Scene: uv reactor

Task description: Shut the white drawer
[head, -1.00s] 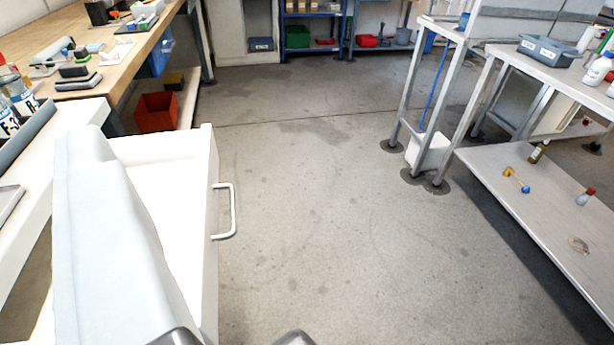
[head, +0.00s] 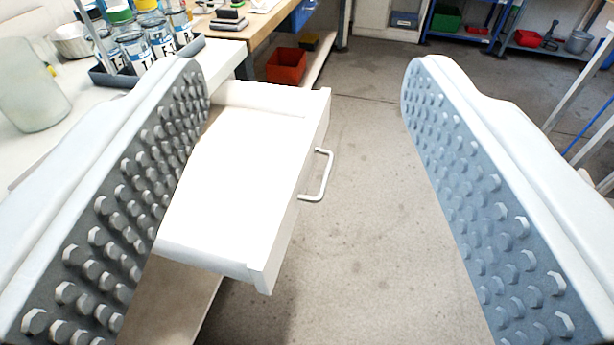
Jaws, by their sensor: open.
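The white drawer (head: 228,212) stands pulled out from under a white bench on the left. Its inside looks empty. Its front panel (head: 292,195) faces right and carries a white bar handle (head: 320,175). My gripper (head: 304,85) is open, with one studded finger on each side of the picture. The left finger covers part of the drawer's left side in the view. The right finger is over the floor, to the right of the handle. I cannot tell whether the left finger touches the drawer.
A dark tray (head: 112,80) with several labelled jars stands on the white bench, near a glass vessel (head: 32,95). A red bin (head: 286,66) sits beyond the drawer under the wooden bench. The floor (head: 360,220) right of the drawer is clear.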

